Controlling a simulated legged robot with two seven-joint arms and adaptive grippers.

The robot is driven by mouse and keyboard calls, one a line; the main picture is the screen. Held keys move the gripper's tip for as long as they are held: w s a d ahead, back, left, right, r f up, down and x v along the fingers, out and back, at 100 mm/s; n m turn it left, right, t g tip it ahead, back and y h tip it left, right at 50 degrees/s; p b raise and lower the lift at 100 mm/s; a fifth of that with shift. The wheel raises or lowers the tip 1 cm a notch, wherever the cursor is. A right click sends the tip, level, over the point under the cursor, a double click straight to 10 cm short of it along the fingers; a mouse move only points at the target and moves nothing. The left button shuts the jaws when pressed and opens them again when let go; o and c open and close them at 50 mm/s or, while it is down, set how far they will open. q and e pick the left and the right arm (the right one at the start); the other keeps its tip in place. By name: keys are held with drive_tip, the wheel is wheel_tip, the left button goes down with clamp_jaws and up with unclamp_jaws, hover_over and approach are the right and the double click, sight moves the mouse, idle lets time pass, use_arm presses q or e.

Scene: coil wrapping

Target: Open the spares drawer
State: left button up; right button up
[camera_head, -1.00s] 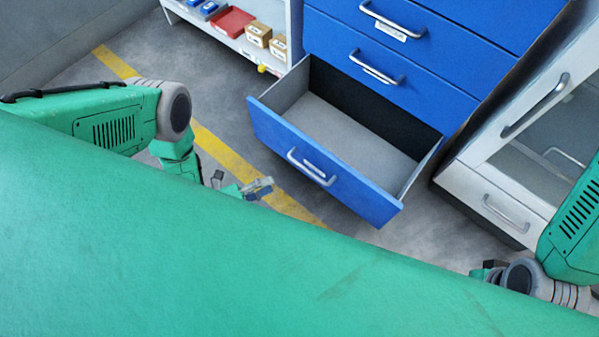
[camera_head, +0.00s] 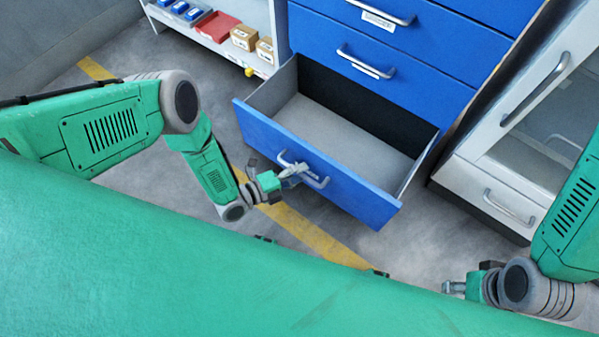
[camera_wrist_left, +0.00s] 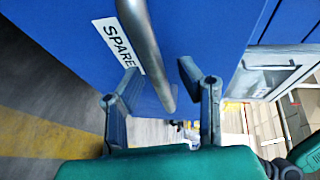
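The blue spares drawer (camera_head: 330,178) is the lowest of the blue cabinet. It is pulled out and its grey inside looks empty. Its metal bar handle (camera_head: 318,182) is on the front; in the left wrist view the handle (camera_wrist_left: 145,45) runs beside a white label (camera_wrist_left: 117,43) reading "SPARE". My left gripper (camera_head: 290,174) is at the left part of this handle. In the left wrist view its fingers (camera_wrist_left: 162,92) are apart, with the bar showing between them; contact cannot be told. My right gripper (camera_head: 455,287) is low at the right, away from the drawer, its fingers too small to judge.
Two shut blue drawers (camera_head: 400,62) sit above the open one. A white shelf (camera_head: 225,50) with boxes and trays stands at the left. A white cabinet (camera_head: 490,185) with a glass door stands close at the right. Grey floor with a yellow line (camera_head: 315,236) lies in front.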

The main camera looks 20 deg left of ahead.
use_arm(q)
drive_tip(key=shift+a, duration=0.15)
clamp_jaws()
drive_tip(key=shift+s, duration=0.1)
drive_tip(key=s, duration=0.1)
drive_tip(key=s+a+p, duration=0.1)
drive_tip(key=s, duration=0.2)
drive_tip(key=shift+a+p, duration=0.25)
drive_tip(key=shift+p, duration=0.15)
unclamp_jaws()
drive_tip(key=shift+f, duration=0.1)
